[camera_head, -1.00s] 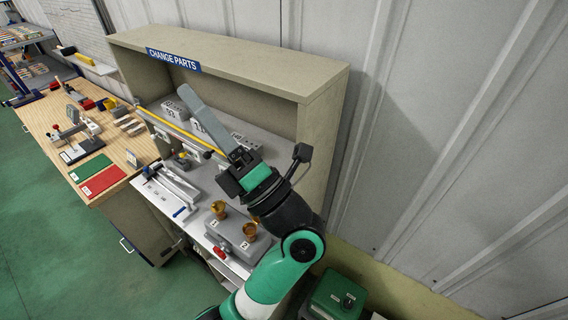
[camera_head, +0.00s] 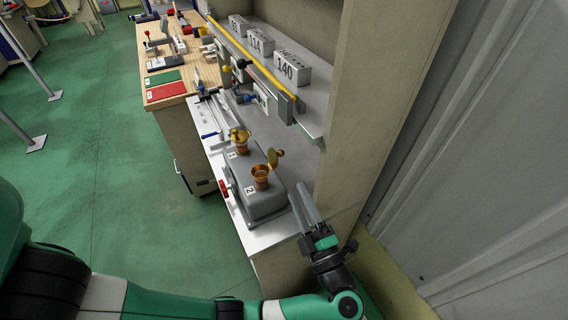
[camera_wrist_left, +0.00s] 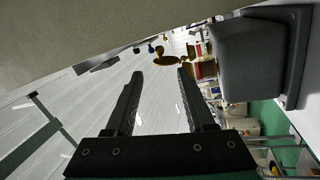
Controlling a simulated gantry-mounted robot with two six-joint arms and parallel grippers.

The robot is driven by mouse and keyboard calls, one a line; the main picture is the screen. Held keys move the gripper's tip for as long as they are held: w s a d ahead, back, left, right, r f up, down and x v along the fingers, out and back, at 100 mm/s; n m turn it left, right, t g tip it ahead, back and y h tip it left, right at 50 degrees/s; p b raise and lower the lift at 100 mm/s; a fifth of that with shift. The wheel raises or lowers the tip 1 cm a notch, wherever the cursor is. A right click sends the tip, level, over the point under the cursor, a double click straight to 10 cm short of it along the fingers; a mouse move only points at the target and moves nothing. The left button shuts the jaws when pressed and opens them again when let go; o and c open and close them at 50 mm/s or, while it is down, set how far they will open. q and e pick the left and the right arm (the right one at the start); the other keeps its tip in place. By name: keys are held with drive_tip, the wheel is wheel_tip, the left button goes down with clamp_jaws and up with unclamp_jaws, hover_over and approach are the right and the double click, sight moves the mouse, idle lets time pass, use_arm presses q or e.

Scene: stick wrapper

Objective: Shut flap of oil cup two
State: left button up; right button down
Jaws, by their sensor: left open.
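The grey box (camera_head: 268,205) carries two brass oil cups. Oil cup two (camera_head: 261,180), beside the label 2, has its flap (camera_head: 276,157) standing up, open, on the side toward the shelf. Oil cup one (camera_head: 239,139) is behind it; I cannot tell how its flap stands. My left gripper (camera_head: 299,189) is open and empty, right of the box and apart from cup two. In the left wrist view the open fingers (camera_wrist_left: 160,71) point toward a brass flap (camera_wrist_left: 171,60), with the grey box (camera_wrist_left: 248,60) at right. My right gripper is not in view.
A shelf with numbered grey blocks (camera_head: 292,69) and a yellow rod (camera_head: 250,60) stands behind. The cabinet side panel (camera_head: 375,100) and ribbed wall are right of the gripper. A red handle (camera_head: 224,188) sits at the box's left. A wooden bench (camera_head: 168,92) is farther back.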

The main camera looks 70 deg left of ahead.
sight(277, 157)
use_arm(q)
drive_tip(key=x, duration=1)
drive_tip(key=shift+a+r, duration=0.1)
drive_tip(key=shift+a, duration=0.2)
clamp_jaws()
